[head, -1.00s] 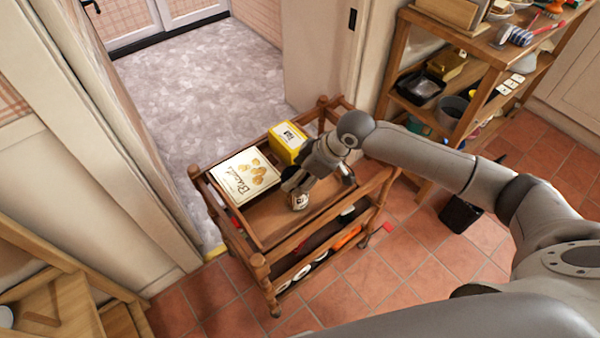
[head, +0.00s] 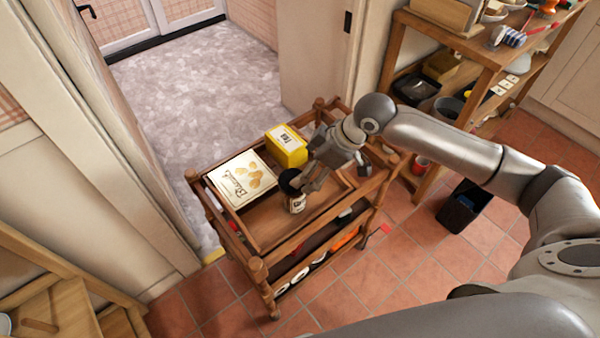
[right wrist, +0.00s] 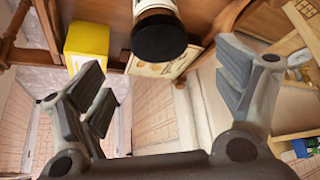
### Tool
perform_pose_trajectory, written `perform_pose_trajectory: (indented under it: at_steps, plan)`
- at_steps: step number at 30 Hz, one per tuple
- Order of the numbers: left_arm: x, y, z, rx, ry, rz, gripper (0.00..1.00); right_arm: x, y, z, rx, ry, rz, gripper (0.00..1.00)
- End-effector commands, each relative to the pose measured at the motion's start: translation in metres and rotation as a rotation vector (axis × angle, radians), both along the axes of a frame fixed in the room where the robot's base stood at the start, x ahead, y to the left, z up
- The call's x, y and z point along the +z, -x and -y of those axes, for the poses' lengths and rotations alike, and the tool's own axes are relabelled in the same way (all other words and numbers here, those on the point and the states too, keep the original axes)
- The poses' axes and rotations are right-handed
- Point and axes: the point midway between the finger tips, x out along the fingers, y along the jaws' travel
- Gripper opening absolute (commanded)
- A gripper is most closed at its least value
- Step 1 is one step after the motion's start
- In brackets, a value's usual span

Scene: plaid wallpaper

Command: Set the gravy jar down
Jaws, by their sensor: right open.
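The gravy jar (head: 296,202), a small jar with a black lid and a pale label, stands on the top tray of the wooden trolley (head: 262,268). In the right wrist view the jar (right wrist: 158,34) shows its black lid between and beyond the spread fingers. My right gripper (head: 300,184) is open, close behind the jar at its upper right in the head view. In the right wrist view my right gripper (right wrist: 165,92) has clear gaps between both fingers and the jar. My left gripper is not in view.
On the trolley's top tray, a biscuit box (head: 240,179) lies left of the jar and a yellow box (head: 287,146) stands behind it. The lower shelf holds several items. A wooden shelf unit (head: 480,70) stands at the right, with a black bin (head: 462,207) on the tiles.

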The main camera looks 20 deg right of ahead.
Motion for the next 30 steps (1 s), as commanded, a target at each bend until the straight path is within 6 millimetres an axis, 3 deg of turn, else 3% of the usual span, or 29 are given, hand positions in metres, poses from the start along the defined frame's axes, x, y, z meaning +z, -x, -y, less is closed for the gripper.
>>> perform_pose_trajectory:
  at_steps: [6, 13, 23, 30]
  plan:
    - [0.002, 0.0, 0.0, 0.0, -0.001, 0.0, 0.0, 0.035, 0.011, 0.017, -0.002, 0.0, 0.002, 0.88]
    - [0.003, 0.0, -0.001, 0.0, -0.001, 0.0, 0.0, 0.048, 0.016, 0.022, -0.001, 0.0, 0.0, 0.88]
    - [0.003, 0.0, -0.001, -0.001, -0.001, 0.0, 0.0, 0.047, 0.017, 0.02, 0.001, -0.002, -0.001, 0.88]
    - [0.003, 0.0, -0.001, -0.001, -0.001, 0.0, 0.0, 0.014, 0.038, -0.015, 0.019, -0.016, 0.003, 0.88]
